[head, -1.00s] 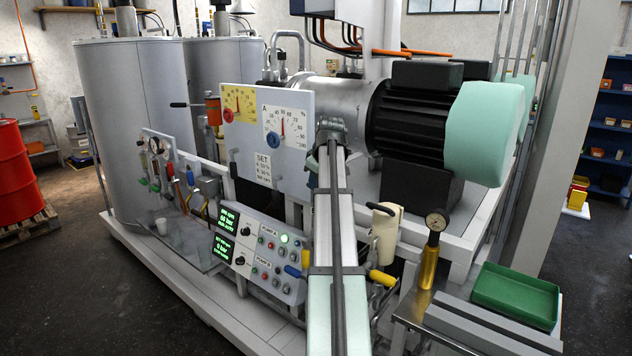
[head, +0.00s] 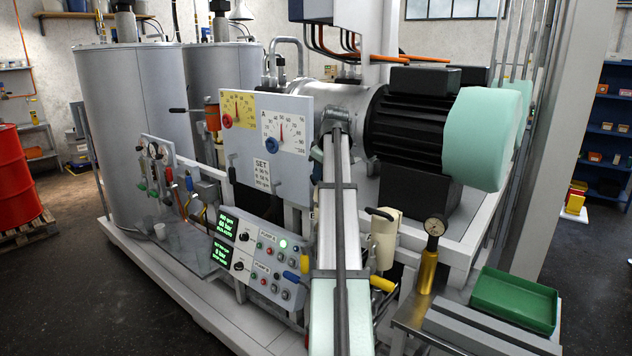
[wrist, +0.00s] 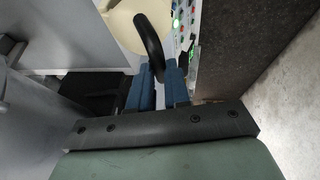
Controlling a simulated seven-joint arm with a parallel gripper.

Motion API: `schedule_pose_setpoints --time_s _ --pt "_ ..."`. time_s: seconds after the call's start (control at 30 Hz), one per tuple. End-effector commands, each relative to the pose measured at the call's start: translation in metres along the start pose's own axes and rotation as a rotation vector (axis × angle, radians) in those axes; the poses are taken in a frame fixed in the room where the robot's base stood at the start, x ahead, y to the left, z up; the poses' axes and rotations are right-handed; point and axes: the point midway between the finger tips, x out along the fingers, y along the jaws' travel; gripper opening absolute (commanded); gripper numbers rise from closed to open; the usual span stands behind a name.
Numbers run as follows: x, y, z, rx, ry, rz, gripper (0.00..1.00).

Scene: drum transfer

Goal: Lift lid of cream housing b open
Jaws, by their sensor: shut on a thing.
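In the wrist view my gripper (wrist: 159,70), with two blue fingers, is shut on a black curved handle (wrist: 153,38). The handle stands at the edge of a round cream surface (wrist: 120,22), which seems to be the lid of cream housing b. No letter shows. How far the lid is raised cannot be told. In the head view my arm hides the fingers and this handle. A cream housing (head: 384,243) with a black handle shows just right of my arm, with no fingers on that handle.
A pump control panel (head: 262,262) is close left of my arm and shows at the top of the wrist view (wrist: 186,22). A dial board (head: 285,120) and a large motor (head: 415,125) stand behind. A gauge on a brass post (head: 428,270) and a green tray (head: 513,300) are right.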

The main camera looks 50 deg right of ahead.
Motion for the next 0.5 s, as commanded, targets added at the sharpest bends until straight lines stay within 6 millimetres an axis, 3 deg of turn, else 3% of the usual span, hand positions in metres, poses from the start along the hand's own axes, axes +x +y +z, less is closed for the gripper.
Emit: schedule_pose_setpoints --time_s 0.03,0.5 --pt "-0.001 0.015 -0.001 0.004 -0.005 0.013 0.0" --pt "-0.011 0.076 -0.003 0.006 -0.011 0.008 0.0"
